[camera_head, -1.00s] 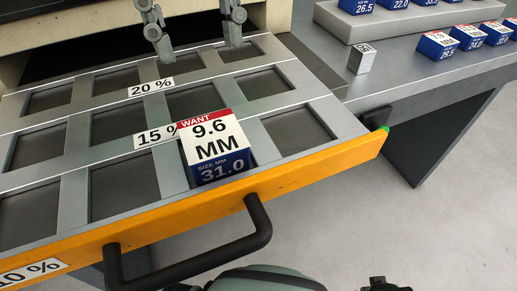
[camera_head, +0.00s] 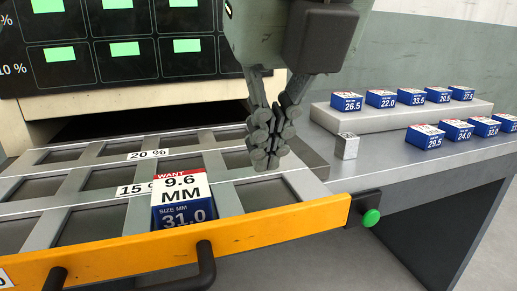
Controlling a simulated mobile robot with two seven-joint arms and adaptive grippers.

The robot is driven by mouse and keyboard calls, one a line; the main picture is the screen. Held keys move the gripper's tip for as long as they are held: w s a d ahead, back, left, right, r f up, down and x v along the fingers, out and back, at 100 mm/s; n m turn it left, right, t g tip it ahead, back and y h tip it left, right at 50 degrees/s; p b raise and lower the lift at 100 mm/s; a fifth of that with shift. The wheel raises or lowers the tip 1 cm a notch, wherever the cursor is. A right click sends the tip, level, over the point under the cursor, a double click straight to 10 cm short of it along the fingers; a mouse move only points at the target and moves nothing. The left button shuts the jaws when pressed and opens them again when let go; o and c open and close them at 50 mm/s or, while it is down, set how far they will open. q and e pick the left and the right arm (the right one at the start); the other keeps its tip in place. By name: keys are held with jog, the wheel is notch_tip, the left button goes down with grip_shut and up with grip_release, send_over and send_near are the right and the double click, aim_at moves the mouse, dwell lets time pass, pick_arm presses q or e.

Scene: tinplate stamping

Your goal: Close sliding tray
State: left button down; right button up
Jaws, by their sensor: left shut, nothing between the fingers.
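The sliding tray (camera_head: 290,224) has an orange front edge and a grey grid of compartments, and it stands pulled out from the cabinet. Its black handle (camera_head: 206,265) is partly cut off at the bottom. A blue block (camera_head: 183,212) with a white-and-red "WANT 9.6 MM" top sits in a front compartment. My left gripper (camera_head: 262,160) is shut and empty, fingertips pointing down over the right part of the tray. I cannot tell whether it touches the tray. My right gripper is not in view.
A green knob (camera_head: 371,217) sticks out at the tray's right front corner. A small metal cube (camera_head: 347,146) stands on the grey bench (camera_head: 400,172) at right. Blue labelled blocks stand on the bench and on a raised grey step (camera_head: 385,123). A panel with green lights (camera_head: 124,48) is behind.

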aim_at(247, 188)
pick_arm(q)
jog(key=x, duration=0.7)
jog(key=shift+w+f, duration=0.1)
jog(key=shift+f, duration=0.1)
jog(key=w, duration=0.1)
jog(key=w+a+p, duration=0.1)
jog(key=w, duration=0.1)
jog(key=shift+w+f, duration=0.1)
jog(key=shift+f, duration=0.05)
jog(key=shift+w, duration=0.4)
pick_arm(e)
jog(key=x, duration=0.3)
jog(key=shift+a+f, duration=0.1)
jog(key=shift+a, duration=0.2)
pick_arm(q)
jog(key=shift+w, duration=0.1)
